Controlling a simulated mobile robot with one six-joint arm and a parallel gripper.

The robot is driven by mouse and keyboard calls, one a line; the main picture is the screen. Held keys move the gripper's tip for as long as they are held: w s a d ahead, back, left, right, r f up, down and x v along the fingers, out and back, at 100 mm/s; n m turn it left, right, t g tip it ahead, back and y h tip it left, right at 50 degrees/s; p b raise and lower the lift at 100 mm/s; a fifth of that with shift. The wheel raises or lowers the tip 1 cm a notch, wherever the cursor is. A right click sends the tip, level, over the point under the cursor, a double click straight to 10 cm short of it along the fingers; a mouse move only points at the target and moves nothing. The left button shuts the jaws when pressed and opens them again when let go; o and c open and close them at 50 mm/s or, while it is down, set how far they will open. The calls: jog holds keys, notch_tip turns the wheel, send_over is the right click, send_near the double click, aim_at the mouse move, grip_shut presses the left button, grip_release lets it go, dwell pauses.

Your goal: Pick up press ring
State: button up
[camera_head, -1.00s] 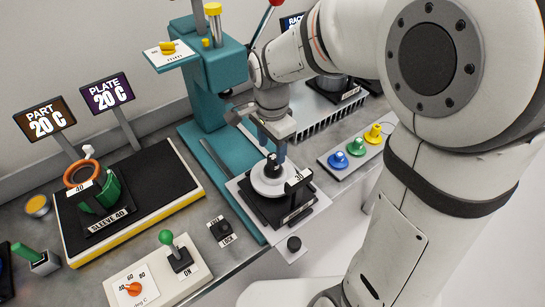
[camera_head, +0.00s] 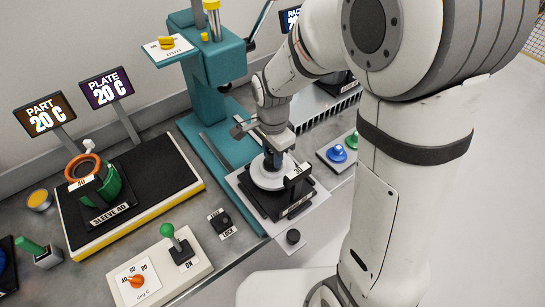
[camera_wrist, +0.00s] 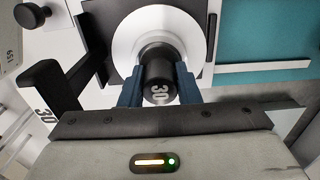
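The press ring is a white disc-like ring (camera_head: 266,180) with a black knob marked 30 standing up from its middle. It sits on a black block on the white plate of the teal press. In the wrist view the white ring (camera_wrist: 127,38) lies behind the knob (camera_wrist: 159,85). My gripper (camera_head: 272,158) is above the ring, fingers pointing down. In the wrist view my gripper's dark blue fingers (camera_wrist: 160,80) stand on either side of the knob, very close to it. Whether they touch it is not clear.
The teal press column (camera_head: 222,75) stands behind my gripper. A black bracket marked 30 (camera_head: 297,172) rises close to the ring's right. A green sleeve (camera_head: 103,185) sits on the hot plate (camera_head: 160,180) at left. Blue and green knobs (camera_head: 337,154) stand at right.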

grip_shut()
